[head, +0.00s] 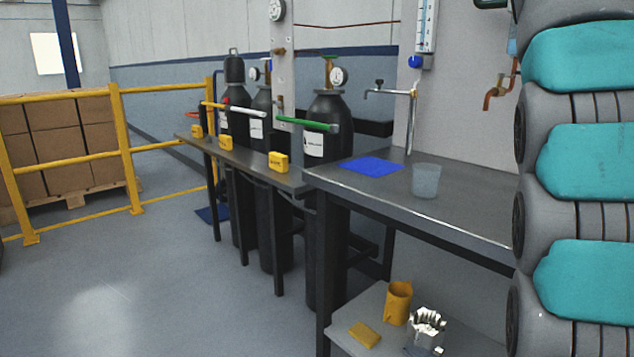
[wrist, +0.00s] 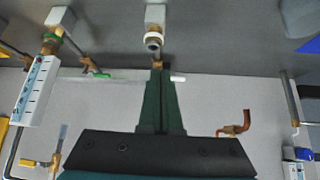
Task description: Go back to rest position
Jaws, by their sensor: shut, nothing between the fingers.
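My gripper (wrist: 161,68) shows in the wrist view, its two dark green fingers together and empty. The fingertips overlap the lower end of a pale block-like fitting with a round brass-and-white nozzle (wrist: 153,40) in the picture; I cannot tell whether they touch. In the head view the gripper is out of sight; only my own grey and teal arm shows along the right edge.
In the head view a steel bench (head: 465,205) carries a blue mat (head: 372,167) and a clear beaker (head: 426,181). Gas cylinders (head: 325,118) stand behind a narrow table. A yellow railing (head: 127,148) guards boxes. The floor (head: 150,270) at left is clear.

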